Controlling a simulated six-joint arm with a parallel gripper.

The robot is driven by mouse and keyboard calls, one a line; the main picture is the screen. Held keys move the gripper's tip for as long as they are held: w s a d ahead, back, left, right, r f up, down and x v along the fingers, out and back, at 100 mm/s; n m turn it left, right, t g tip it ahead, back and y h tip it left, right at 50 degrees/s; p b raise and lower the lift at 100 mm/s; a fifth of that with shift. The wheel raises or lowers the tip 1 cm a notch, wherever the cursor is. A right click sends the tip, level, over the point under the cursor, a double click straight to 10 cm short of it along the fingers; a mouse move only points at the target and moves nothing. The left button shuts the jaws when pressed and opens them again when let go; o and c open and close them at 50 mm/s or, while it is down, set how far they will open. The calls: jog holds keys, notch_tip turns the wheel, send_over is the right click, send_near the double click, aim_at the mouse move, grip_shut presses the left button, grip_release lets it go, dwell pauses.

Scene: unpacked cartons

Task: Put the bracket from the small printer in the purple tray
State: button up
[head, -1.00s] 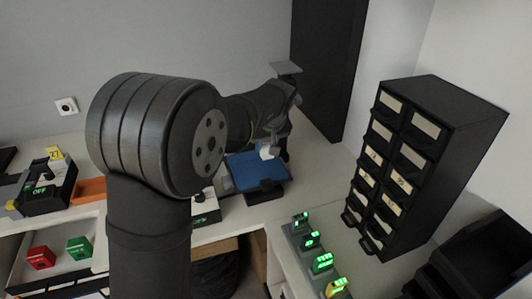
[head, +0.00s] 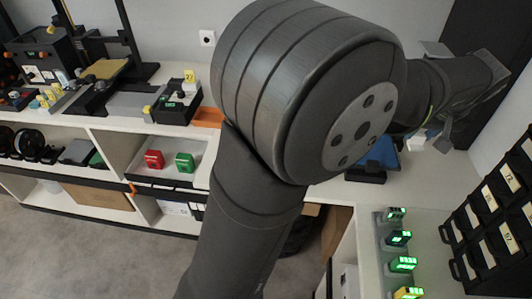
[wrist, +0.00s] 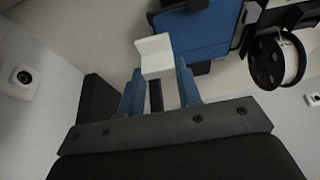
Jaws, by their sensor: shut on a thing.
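In the wrist view, my gripper (wrist: 160,88) is shut on a white bracket (wrist: 154,53), a small angular piece between its blue fingers. The bracket also shows in the head view as a small white patch (head: 416,142) under the end of my arm. The small printer's blue bed (wrist: 194,34) lies beyond the bracket in the wrist view. In the head view the blue bed (head: 383,152) is partly hidden behind my arm. I cannot make out a purple tray in either view.
A larger printer with a gold bed (head: 104,69) stands at the left. An orange tray (head: 208,116) lies on the bench behind my arm. A dark drawer cabinet (head: 495,220) and green-lit devices (head: 400,238) are at the right. A white spool (wrist: 276,60) shows beside the blue bed.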

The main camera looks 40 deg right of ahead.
jog(key=w+a+f, duration=0.3)
jog(key=w+a, duration=0.8)
jog(key=w, duration=0.3)
jog(key=w+a+f, duration=0.4)
jog(key=w+a, duration=0.7)
jog(key=w, duration=0.3)
jog(key=w+a+f, duration=0.1)
jog(key=w+f, duration=0.1)
jog(key=w, duration=0.1)
jog(key=w+a+f, duration=0.1)
jog(key=w+f, duration=0.1)
jog(key=w, duration=0.2)
jog(key=w+a+f, duration=0.1)
jog(key=w+f, duration=0.1)
jog(key=w, duration=0.1)
jog(key=shift+w+a+f, duration=0.15)
jog(key=shift+a+f, duration=0.15)
jog(key=shift+a, duration=0.05)
jog(key=shift+f, duration=2.05)
jog(key=shift+f, duration=0.2)
jog(key=o, duration=0.7)
jog(key=shift+c, duration=0.2)
